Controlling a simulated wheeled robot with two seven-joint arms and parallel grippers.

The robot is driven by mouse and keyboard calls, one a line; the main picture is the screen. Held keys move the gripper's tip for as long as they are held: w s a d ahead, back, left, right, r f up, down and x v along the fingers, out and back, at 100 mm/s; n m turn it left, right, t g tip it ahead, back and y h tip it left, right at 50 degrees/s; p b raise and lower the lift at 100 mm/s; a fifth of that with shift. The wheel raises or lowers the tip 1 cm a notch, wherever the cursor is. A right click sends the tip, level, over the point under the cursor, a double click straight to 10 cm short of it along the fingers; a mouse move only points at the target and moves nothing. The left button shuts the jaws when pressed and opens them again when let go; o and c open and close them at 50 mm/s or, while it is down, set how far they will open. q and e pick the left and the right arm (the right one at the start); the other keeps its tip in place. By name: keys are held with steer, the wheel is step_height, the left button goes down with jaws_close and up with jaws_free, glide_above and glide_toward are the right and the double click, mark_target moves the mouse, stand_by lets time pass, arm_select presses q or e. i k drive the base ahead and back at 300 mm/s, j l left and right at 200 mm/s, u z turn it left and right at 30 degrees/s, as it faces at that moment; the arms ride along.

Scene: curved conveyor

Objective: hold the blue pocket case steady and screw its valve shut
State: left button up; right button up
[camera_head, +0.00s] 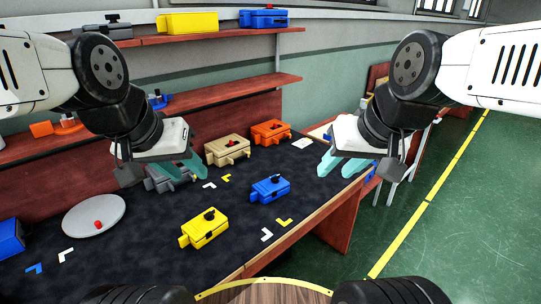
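A blue case (268,189) lies on the dark conveyor surface (150,225), near the middle of the head view. How far the valve is turned cannot be told. My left gripper (198,168) hangs to the left of and behind the blue case, above a grey case (168,182), with its teal fingers apart. My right gripper (338,167) hangs to the right of the case, over the belt's right edge, its teal fingers also apart. Neither gripper touches the blue case.
A yellow case (203,229) lies in front, with beige (227,150) and orange (269,132) cases behind. A white disc (94,217) with a red knob is at left. Another blue case (10,238) is at the left edge. Shelves (215,87) stand behind; green floor is right.

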mark_target(275, 178)
steer(key=i+l+u, duration=0.15)
steer(key=u, duration=0.25)
steer(key=i+l+u, duration=0.1)
steer(key=l+u, duration=0.3)
steer(key=i+l+u, duration=0.1)
steer(key=l, duration=0.4)
steer(key=i+l, duration=0.1)
steer(key=l, duration=0.4)
steer(key=i+l+u, duration=0.15)
steer(key=l, duration=0.35)
